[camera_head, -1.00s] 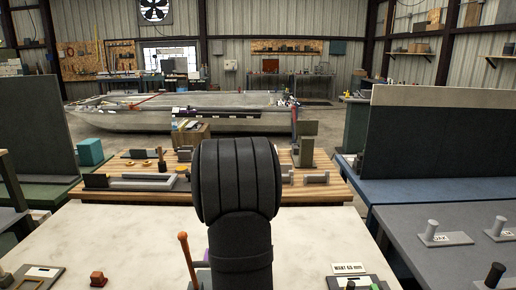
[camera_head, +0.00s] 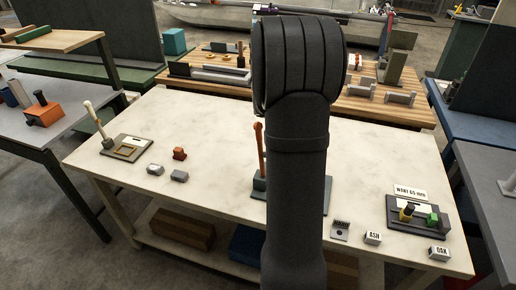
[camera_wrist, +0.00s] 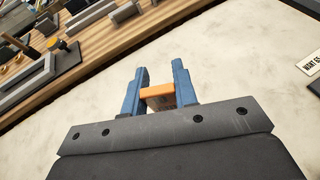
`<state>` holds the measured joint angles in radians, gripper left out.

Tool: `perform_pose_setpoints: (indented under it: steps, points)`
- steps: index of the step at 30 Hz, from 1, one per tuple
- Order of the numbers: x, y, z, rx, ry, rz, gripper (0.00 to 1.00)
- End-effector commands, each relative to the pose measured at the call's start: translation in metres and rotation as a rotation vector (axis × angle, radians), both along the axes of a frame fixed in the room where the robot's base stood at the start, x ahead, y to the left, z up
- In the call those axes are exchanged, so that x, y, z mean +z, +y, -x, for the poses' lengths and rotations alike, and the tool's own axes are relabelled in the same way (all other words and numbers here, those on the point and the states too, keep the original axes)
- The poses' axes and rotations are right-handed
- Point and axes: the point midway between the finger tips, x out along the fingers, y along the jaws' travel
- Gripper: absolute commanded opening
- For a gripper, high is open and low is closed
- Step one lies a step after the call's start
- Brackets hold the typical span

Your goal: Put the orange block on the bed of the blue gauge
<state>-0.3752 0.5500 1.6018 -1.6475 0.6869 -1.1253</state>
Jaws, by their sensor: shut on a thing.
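My gripper (camera_wrist: 160,93) has two blue fingers, shut on an orange block (camera_wrist: 158,91) between them, above the pale tabletop in the wrist view. In the head view my own arm hides the gripper and the held block. I cannot pick out a clearly blue gauge. A dark device (camera_head: 402,222) with a green block and a yellow-and-black knob stands at the table's right, by a "WANT" sign. Another dark plate (camera_head: 127,149) with a tan frame and a cream handle lies at the left. An orange lever (camera_head: 259,147) on a grey base is partly hidden by my arm.
The pale table (camera_head: 215,125) has clear room in its left middle. Tags marked ASH (camera_head: 373,238) and OAK (camera_head: 438,253) lie at the front right. A wooden bench (camera_head: 215,70) stands behind.

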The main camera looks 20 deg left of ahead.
Motion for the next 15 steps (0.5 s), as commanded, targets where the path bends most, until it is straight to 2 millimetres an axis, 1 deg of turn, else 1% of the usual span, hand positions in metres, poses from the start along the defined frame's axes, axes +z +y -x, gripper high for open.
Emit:
perform_pose_setpoints:
  steps: [1, 2, 3, 5, 10, 15]
  points:
    - [0.007, 0.018, -0.004, 0.006, -0.003, -0.003, 0.05]
    - [0.008, 0.028, -0.006, 0.011, -0.001, -0.001, 0.05]
    - [0.005, 0.042, -0.008, 0.026, 0.002, -0.001, 0.05]
    - [-0.004, 0.059, -0.009, 0.055, 0.005, 0.003, 0.05]
    - [-0.045, 0.103, -0.007, 0.152, 0.007, 0.005, 0.05]
    - [-0.093, 0.146, 0.003, 0.264, 0.007, 0.005, 0.05]
